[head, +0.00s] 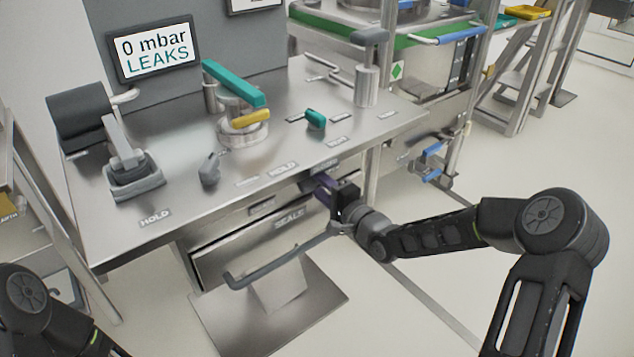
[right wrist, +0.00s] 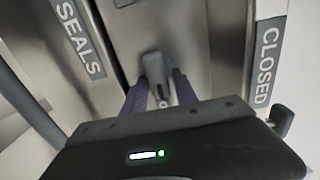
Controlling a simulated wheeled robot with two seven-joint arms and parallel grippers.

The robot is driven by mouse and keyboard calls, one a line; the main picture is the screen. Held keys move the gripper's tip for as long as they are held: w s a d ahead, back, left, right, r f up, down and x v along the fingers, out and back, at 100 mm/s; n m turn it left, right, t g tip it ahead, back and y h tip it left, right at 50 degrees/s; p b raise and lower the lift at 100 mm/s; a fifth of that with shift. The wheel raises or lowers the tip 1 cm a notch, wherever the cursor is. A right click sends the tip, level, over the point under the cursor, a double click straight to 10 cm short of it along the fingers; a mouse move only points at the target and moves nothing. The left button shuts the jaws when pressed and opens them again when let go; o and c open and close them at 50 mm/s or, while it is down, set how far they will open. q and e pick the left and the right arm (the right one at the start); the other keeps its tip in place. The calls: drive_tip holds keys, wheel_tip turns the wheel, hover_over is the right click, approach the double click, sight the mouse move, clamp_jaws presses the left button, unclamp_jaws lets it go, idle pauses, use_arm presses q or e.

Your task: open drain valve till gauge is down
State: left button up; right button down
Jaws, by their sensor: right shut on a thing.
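The gauge display (head: 155,49) on the grey back panel reads "0 mbar LEAKS". My right gripper (head: 322,182) is under the front edge of the steel table, right of the SEALS drawer. In the right wrist view its purple fingers (right wrist: 160,95) are shut on a grey valve lever (right wrist: 155,66). A CLOSED label (right wrist: 267,60) is to the right of the lever; another label behind the fingers is mostly hidden. In the head view the lever is hidden by the gripper. My left gripper is out of view; only part of its arm shows at lower left.
The steel table (head: 320,160) carries a clamp with a teal arm (head: 235,83), a teal knob (head: 315,119) and a grey lever (head: 209,169). Floor at front right is clear apart from my arm.

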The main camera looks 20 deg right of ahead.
drive_tip(key=c, duration=1.2)
unclamp_jaws()
drive_tip(key=shift+c, duration=0.2)
drive_tip(key=shift+s, duration=0.1)
drive_tip(key=v, duration=0.7)
drive_tip(key=shift+s+p, duration=0.3)
drive_tip(key=shift+p, duration=0.1)
drive_tip(key=shift+d+f, duration=0.1)
